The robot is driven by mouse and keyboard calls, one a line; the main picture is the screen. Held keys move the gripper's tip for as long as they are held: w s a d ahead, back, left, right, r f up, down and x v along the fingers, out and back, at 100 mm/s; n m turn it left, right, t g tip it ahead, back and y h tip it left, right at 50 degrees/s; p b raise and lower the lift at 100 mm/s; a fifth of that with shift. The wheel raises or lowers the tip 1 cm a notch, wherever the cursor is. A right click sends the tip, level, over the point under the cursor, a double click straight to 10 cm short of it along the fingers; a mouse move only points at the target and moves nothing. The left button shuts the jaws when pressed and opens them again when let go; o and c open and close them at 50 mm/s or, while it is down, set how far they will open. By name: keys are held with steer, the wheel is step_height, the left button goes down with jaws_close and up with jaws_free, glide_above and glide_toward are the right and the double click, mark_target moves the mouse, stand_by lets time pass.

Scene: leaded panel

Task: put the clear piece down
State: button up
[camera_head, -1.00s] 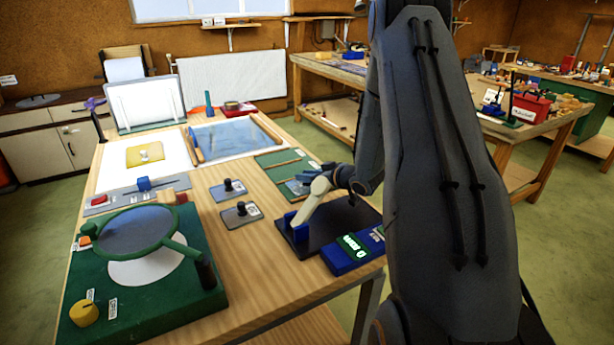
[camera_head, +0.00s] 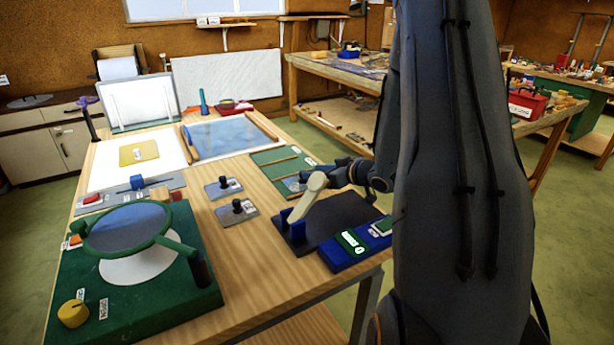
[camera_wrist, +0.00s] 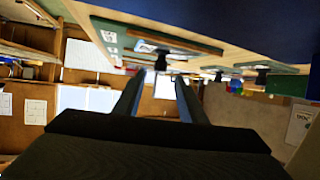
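In the wrist view, which looks upside down, the two fingers of my gripper (camera_wrist: 158,78) stand apart with an empty gap between them. A black knob (camera_wrist: 162,61) stands just beyond the fingertips, on what looks like a piece lying on the green board (camera_wrist: 115,37). I take this to be the clear piece, but its pane is hard to make out. In the head view, the green board (camera_head: 268,158) lies at the table's right side. A greyish pane (camera_head: 292,184) shows on it, partly hidden by a pale lever. My fingers are mostly hidden there.
The pale lever (camera_head: 306,197) rises from a dark plate beside my gripper, with a blue box (camera_head: 345,250) in front. Two knobbed grey pieces (camera_head: 214,191) (camera_head: 248,215) lie left of it. A green-framed magnifier (camera_head: 125,232) stands at front left.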

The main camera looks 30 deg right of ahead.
steer(key=shift+b+v, duration=0.45)
steer(key=shift+v, duration=2.15)
